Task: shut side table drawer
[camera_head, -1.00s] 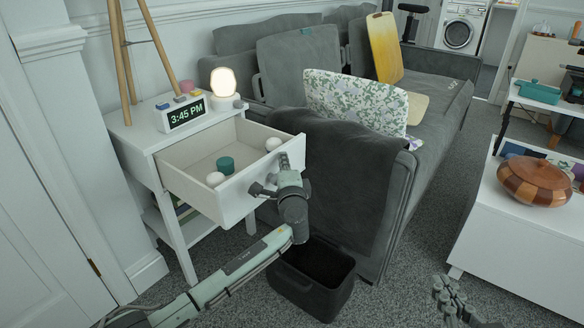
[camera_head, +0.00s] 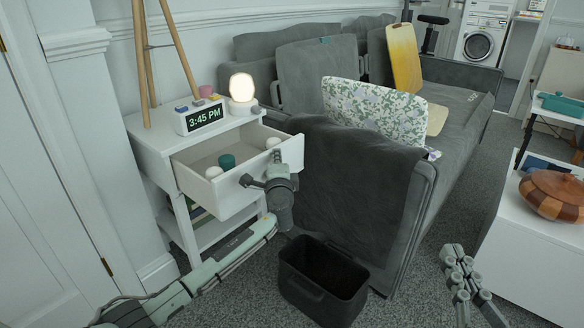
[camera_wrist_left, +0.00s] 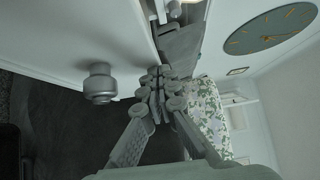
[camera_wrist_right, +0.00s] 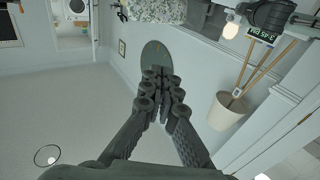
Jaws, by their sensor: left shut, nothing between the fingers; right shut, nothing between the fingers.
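The white side table (camera_head: 147,140) stands against the wall. The drawer's round knob (camera_wrist_left: 100,84) is left of the fingers in the left wrist view, not gripped. My right gripper (camera_head: 456,254) is shut and empty over the carpet, far from the table; it also shows in the right wrist view (camera_wrist_right: 158,85).
A digital clock (camera_head: 203,116) and a lit lamp (camera_head: 242,90) stand on the tabletop. A dark bin (camera_head: 322,284) stands on the floor before the grey sofa (camera_head: 350,190). A white table with a wooden bowl (camera_head: 553,195) is at right.

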